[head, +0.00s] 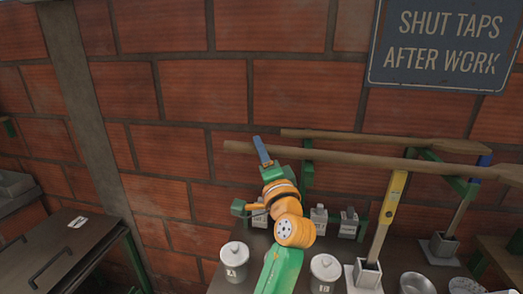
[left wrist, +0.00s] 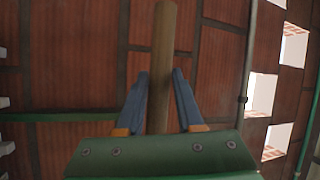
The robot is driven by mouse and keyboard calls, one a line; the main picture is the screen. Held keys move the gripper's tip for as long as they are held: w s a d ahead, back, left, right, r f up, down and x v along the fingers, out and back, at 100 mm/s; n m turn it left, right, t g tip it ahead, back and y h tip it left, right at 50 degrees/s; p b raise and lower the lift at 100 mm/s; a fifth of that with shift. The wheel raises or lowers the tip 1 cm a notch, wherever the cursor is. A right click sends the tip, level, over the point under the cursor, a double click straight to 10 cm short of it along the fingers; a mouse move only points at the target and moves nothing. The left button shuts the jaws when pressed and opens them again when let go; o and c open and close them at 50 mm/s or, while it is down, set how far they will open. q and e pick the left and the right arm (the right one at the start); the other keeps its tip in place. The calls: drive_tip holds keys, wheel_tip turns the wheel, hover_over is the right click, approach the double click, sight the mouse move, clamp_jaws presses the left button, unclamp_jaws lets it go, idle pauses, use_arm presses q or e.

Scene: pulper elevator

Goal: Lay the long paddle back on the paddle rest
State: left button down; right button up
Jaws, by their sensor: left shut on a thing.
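The long paddle, a wooden pole (head: 345,158), runs from left of centre to the right edge in the head view, where its far end is cut off. My left gripper (head: 262,152) is shut on it near its left end. In the left wrist view the wooden shaft (left wrist: 163,70) stands between the two blue fingers. Green wall brackets, seemingly the paddle rest (head: 462,186), show behind and below the pole at the right. I cannot tell whether the paddle touches them.
A second wooden pole (head: 370,138) lies behind, near the brick wall. A yellow upright tool (head: 392,205) and another upright tool (head: 462,215) stand in metal holders beneath. Lidded canisters (head: 234,262) (head: 325,270) and bowls (head: 417,283) stand below. A dark bench (head: 60,255) is at left.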

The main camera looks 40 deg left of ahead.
use_arm(q)
drive_tip(key=shift+f, duration=0.35)
use_arm(e)
drive_tip(key=shift+f, duration=0.3)
drive_tip(key=shift+a, duration=0.1)
use_arm(q)
drive_tip(key=shift+c, duration=2.4)
unclamp_jaws()
drive_tip(key=shift+r, duration=0.1)
